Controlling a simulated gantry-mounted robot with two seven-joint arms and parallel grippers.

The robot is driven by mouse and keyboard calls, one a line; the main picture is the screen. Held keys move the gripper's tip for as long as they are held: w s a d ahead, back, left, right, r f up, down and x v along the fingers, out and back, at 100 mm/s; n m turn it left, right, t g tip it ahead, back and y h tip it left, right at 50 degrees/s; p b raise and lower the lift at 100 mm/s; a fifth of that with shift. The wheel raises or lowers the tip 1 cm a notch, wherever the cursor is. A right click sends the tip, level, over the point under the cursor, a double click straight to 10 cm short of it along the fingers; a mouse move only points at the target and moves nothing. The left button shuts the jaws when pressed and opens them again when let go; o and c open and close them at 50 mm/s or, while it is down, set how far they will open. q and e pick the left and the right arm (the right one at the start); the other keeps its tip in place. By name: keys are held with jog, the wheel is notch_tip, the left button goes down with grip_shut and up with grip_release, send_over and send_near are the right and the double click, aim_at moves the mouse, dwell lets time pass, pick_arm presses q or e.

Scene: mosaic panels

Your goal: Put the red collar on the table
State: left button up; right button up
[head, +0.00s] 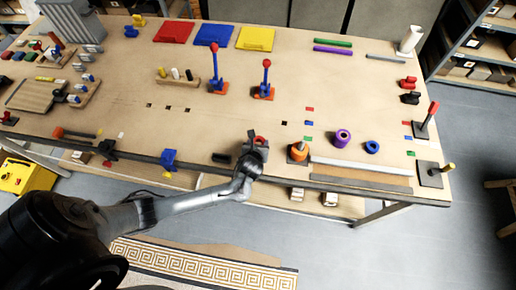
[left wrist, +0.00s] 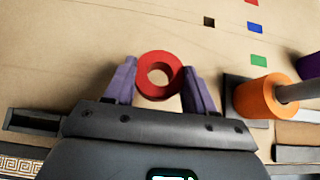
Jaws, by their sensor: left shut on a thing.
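The red collar is a short thick ring with a round hole. It shows in the left wrist view (left wrist: 160,57) between the two purple fingers of my left gripper (left wrist: 158,80), which is shut on its sides. In the head view the red collar (head: 260,139) is partly hidden by my left gripper (head: 256,143), near the front edge of the table (head: 230,120). I cannot tell whether the collar touches the tabletop. My right gripper is in neither view.
An orange collar (head: 299,152) sits around a post on a dark base, just right of my left gripper. A purple collar (head: 342,138) and a blue collar (head: 372,147) lie farther right. Red and blue levers (head: 216,75) stand behind. The table's middle left is largely clear.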

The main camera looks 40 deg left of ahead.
pick_arm(q)
notch_tip(320, 180, down, 4)
jog(key=shift+r, duration=0.2)
jog(key=shift+f, duration=0.1)
jog(key=shift+f, duration=0.1)
jog(key=o, duration=1.3)
jog(key=shift+o, duration=0.2)
